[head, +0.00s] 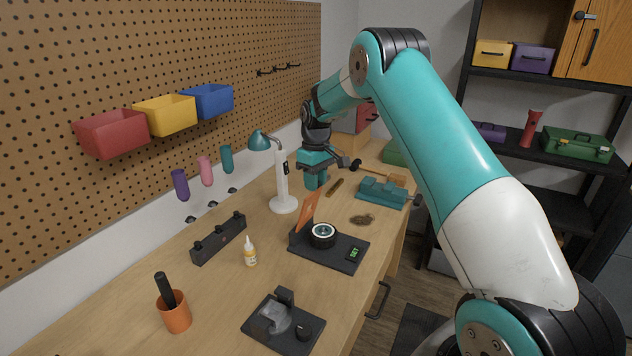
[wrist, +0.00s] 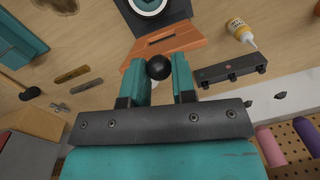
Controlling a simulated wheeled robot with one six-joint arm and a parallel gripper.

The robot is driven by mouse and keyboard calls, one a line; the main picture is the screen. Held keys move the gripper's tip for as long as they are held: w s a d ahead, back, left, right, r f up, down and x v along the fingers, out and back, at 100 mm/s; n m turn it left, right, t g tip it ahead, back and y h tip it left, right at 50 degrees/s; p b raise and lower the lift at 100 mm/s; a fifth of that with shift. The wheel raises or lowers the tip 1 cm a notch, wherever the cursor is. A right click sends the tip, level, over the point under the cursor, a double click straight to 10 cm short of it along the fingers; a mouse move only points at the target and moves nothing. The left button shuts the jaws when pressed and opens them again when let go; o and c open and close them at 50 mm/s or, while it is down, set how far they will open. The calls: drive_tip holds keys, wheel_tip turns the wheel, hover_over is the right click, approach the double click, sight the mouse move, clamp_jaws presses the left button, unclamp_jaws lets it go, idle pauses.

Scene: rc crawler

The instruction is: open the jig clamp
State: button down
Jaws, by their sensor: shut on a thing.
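The jig (head: 348,251) has a dark base with a green display and holds a black wheel with a pale ring (head: 322,235). Its orange clamp plate (head: 308,212) stands raised and tilted at the wheel's left side; the plate also shows in the wrist view (wrist: 165,43). My gripper (head: 316,180) is just above the plate's upper end. In the wrist view its teal fingers are shut on a round black knob (wrist: 159,67) beside the orange plate. How the knob joins the plate is hidden.
A white lamp (head: 283,190) with a teal head stands close left of my gripper. A glue bottle (head: 250,252) and a black rack (head: 218,240) are left of the jig. A teal vise (head: 382,192) stands behind it. A dark stand (head: 282,325) is in front.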

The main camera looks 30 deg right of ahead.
drive_tip(key=shift+w+a+r, duration=0.1)
drive_tip(key=shift+w+a, duration=0.25)
drive_tip(key=shift+w, duration=0.2)
drive_tip(key=shift+w+a+r, duration=0.1)
drive_tip(key=shift+w+a, duration=0.2)
drive_tip(key=shift+w, duration=0.25)
drive_tip(key=shift+f, duration=0.1)
drive_tip(key=c, duration=1)
unclamp_jaws()
drive_tip(key=shift+w+d+r+p, duration=0.1)
drive_tip(key=shift+d+r+p, duration=0.15)
drive_tip(key=shift+r, duration=2.65)
drive_tip(key=shift+w+d+r+p, duration=0.2)
drive_tip(key=shift+r+p, duration=0.1)
drive_tip(key=shift+r, duration=2.6)
drive_tip(key=shift+w+d+r+p, duration=0.1)
drive_tip(key=shift+d+r+p, duration=0.15)
drive_tip(key=shift+r, duration=2.65)
drive_tip(key=shift+a, duration=0.15)
